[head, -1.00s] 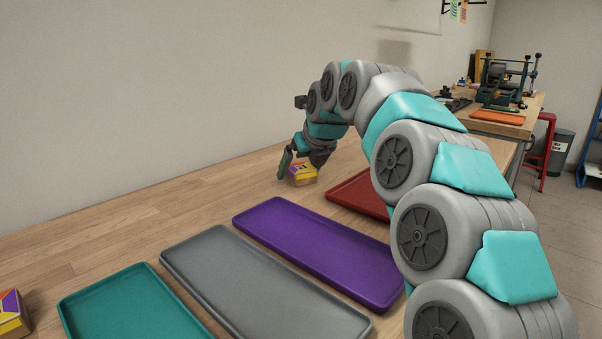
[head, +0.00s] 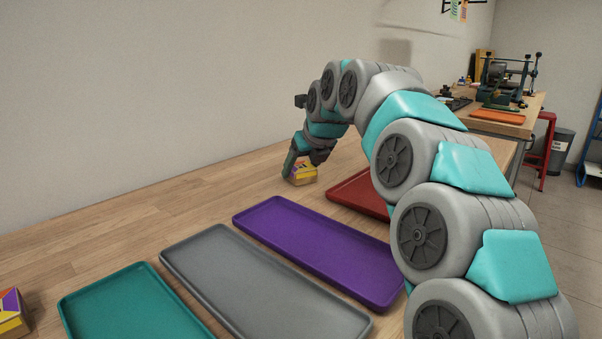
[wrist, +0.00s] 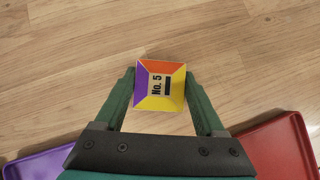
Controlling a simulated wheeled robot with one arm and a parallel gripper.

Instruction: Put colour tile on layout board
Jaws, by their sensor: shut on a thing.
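A small block-shaped tile (head: 303,173) with yellow, orange and purple faces is on the wooden table near the wall, behind the trays. In the wrist view the tile (wrist: 160,86) shows a "No. 5" label and sits between the two green fingers. My gripper (head: 300,171) points down and is shut on this tile; in the wrist view my gripper (wrist: 160,92) has a finger at each side of it. I cannot tell whether the tile is clear of the table. No thing in view is plainly marked as the layout board.
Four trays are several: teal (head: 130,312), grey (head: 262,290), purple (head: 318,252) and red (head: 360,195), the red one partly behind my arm. Another coloured block (head: 12,314) stands at the left edge. Bare table (head: 150,225) lies between trays and wall.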

